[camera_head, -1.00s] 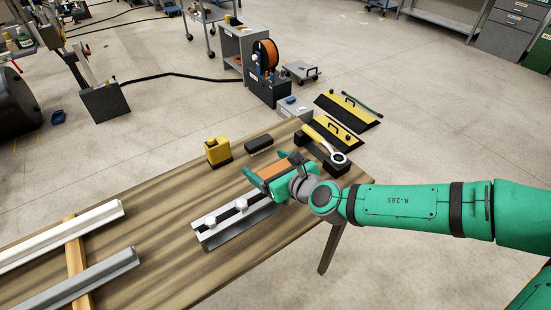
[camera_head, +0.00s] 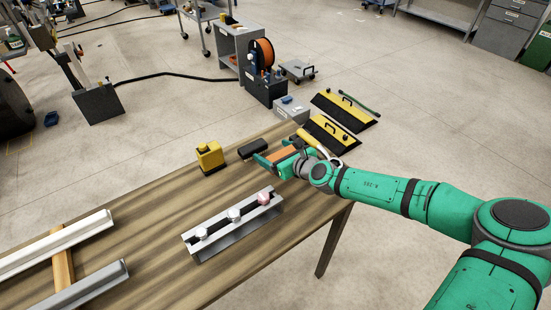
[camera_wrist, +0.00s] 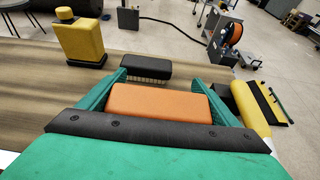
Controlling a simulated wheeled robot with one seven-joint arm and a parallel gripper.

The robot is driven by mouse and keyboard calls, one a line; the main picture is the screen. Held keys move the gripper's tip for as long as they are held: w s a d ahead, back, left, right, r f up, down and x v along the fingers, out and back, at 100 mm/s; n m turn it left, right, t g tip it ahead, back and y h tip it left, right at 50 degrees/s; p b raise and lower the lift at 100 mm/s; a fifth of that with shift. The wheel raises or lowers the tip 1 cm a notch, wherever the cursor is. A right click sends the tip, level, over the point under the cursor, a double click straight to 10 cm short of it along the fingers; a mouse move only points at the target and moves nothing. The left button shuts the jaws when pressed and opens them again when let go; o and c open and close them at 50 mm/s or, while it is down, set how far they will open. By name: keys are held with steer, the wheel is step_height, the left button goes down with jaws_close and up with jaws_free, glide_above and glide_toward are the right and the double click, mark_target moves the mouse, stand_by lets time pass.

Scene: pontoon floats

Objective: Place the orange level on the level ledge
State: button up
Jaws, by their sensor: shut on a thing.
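The orange level (camera_head: 284,155) is a small block between the green fingers of my gripper (camera_head: 279,151), over the right part of the wooden table. In the wrist view the orange level (camera_wrist: 160,103) fills the space between the fingers, and my gripper (camera_wrist: 160,80) is shut on it. I cannot tell for sure which thing is the level ledge. A dark block under a wrench (camera_head: 307,139) at the table's right end is now mostly hidden by my gripper and wrist.
A black brush (camera_head: 252,148) lies just beyond my gripper, with a yellow block-like tool (camera_head: 210,157) left of it. A metal rail (camera_head: 205,250) with white and pink knobs lies nearer. Yellow-black ramps (camera_head: 345,110) are on the floor beyond.

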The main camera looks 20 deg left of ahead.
steer(key=shift+w+f, duration=0.8)
steer(key=shift+f, duration=1.6)
steer(key=shift+f, duration=0.1)
steer(key=o, duration=1.1)
